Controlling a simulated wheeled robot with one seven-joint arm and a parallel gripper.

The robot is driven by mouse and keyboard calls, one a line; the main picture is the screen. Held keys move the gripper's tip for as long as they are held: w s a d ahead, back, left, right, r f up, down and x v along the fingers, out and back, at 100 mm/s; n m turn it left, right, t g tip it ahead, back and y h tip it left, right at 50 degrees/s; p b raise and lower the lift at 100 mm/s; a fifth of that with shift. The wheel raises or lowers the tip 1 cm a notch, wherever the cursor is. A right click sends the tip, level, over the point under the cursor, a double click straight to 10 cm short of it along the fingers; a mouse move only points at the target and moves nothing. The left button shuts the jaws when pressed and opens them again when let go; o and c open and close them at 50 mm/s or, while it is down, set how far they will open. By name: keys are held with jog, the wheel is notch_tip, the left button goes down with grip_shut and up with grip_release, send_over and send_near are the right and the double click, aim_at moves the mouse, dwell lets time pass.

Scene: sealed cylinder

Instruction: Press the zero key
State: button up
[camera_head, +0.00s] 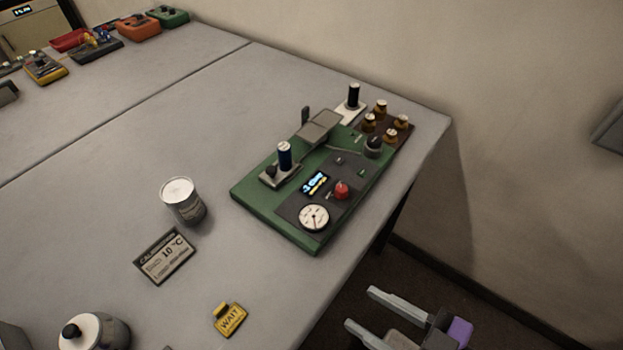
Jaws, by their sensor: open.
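A green instrument board (250,197) lies near the table's right edge. Its dark panel (290,206) carries a lit blue display (315,183), a red button (342,190), a round white gauge (314,217) and a black knob (374,146). Small dark pieces (339,159) sit near the panel's upper end. Labels are too small to read, so I cannot tell which part is the zero key. My gripper (361,309) is at the lower right, beyond the table edge and below the board in the picture. Its two grey fingers are apart with nothing between them.
The wall (540,130) is at right.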

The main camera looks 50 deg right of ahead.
grip_shut()
dwell(1.9)
